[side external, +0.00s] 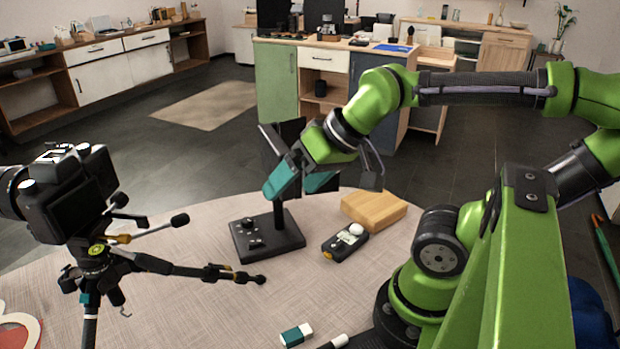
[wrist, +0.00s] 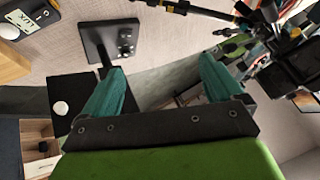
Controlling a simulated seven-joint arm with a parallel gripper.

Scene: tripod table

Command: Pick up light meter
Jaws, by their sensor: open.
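The light meter (side external: 345,241) is a dark handheld device with a white dome and a yellow-orange end. It lies on the table between a black stand and a wooden block. My gripper (side external: 300,184) has teal fingers and is open, above the table beside the black stand's post and up-left of the meter in the side view. In the wrist view my gripper (wrist: 164,76) has nothing between its fingers.
The black stand (side external: 266,240) has knobs on its base and an upright post close to my fingers. The wooden block (side external: 374,209) lies beside the meter. A camera on a tripod (side external: 80,195) stands at left, one leg reaching toward the stand. A teal-and-white item (side external: 297,335) lies in front.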

